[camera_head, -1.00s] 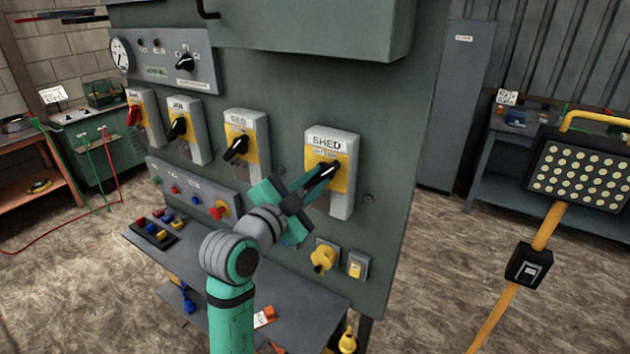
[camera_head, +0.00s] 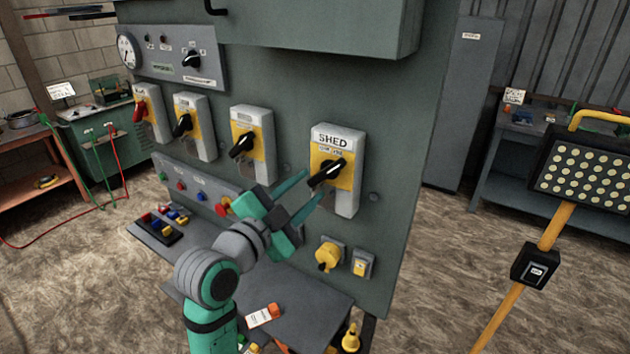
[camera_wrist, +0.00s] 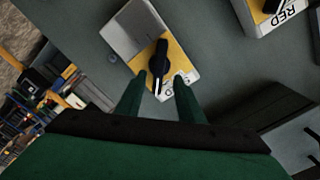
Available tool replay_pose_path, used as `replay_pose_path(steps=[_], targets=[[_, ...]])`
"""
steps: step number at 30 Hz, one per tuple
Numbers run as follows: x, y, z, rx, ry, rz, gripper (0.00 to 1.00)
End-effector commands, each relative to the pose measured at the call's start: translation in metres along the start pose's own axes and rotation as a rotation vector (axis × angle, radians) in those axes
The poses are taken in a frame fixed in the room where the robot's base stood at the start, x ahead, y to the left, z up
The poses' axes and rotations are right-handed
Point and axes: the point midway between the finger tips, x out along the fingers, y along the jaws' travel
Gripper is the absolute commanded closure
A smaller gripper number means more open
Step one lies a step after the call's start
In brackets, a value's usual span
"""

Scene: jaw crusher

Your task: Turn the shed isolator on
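The shed isolator (camera_head: 342,200) is a grey box with a yellow plate and a SHED label, at the right of the row on the grey-green panel. Its black rotary handle (camera_head: 327,172) sits at a slant, pointing lower left in the head view. My gripper (camera_head: 313,188) is open in front of it, with the two green fingers apart. In the wrist view the handle (camera_wrist: 158,66) lies just ahead of and between the fingertips (camera_wrist: 156,86). I cannot tell whether either finger touches it.
The RED isolator (camera_head: 262,167) and two more isolators stand to the left on the panel. A grey shelf (camera_head: 310,300) juts out beneath. A yellow-framed lamp (camera_head: 585,170) stands at the right.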

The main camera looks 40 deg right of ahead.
Motion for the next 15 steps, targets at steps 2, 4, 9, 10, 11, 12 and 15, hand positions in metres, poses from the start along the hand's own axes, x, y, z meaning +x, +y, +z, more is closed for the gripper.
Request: replay_pose_path(steps=[2, 4, 9, 10, 11, 12, 15], targets=[[-0.015, 0.000, 0.001, 0.000, -0.001, -0.001, 0.66], [-0.026, 0.000, -0.001, 0.001, 0.001, 0.000, 0.66], [-0.046, 0.000, 0.000, 0.000, 0.000, 0.000, 0.66], [-0.048, -0.001, 0.001, 0.000, -0.001, -0.001, 0.66], [-0.050, -0.001, 0.001, 0.000, -0.001, -0.001, 0.66], [-0.053, -0.001, 0.001, 0.000, -0.002, -0.002, 0.66], [-0.055, -0.001, 0.001, 0.000, -0.002, -0.001, 0.66]])
